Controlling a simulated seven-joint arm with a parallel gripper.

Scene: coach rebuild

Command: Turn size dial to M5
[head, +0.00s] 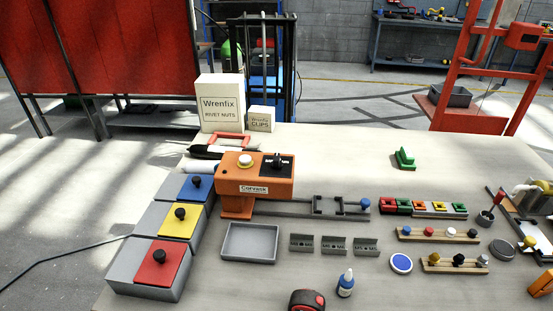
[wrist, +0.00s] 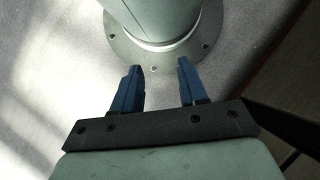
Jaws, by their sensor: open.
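The size dial (head: 277,160) is a black knob on a dark plate on top of the orange machine (head: 257,188), labelled Corvack, near the middle of the table in the head view. The marks around the dial are too small to read. My gripper (wrist: 160,74) shows only in the wrist view. Its two blue fingers are apart with nothing between them. It is over the grey floor by a round bolted base, away from the dial, which the wrist view does not show.
Lidded bins with blue, yellow and red (head: 158,263) tops stand left of the machine. An empty grey tray (head: 249,257) and small labelled blocks (head: 334,246) lie in front. Wrenfix boxes (head: 220,104) stand behind. The table's back right is mostly clear around a green object (head: 404,158).

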